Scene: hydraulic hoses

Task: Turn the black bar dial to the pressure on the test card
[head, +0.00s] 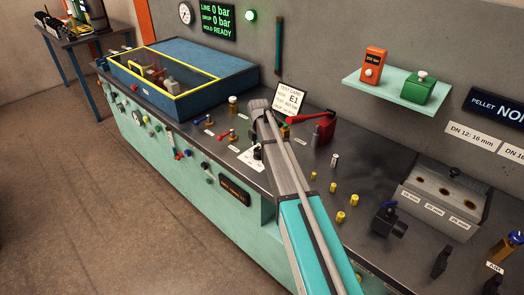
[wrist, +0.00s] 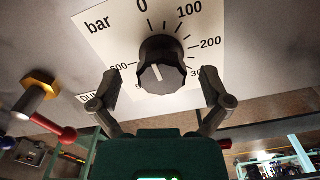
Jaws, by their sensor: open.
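The black bar dial (wrist: 162,66) is a ribbed round knob on a white scale plate (wrist: 112,35) in the wrist view. The plate reads bar, with 0, 100, 200 and 600 visible and other numbers partly hidden. A short white mark on the knob faces the lower side, toward my gripper. My gripper (wrist: 160,82) is open, one finger on each side of the knob, apparently not touching it. In the head view the plate (head: 250,158) lies on the bench beside my arm. The test card (head: 291,98) stands behind, reading E1; its pressure line is too small to read surely.
A red-handled device (head: 325,130) stands right of my arm on the dark bench (head: 300,165). Several brass fittings sit nearby. The wall display (head: 217,20) reads 0 bar, READY.

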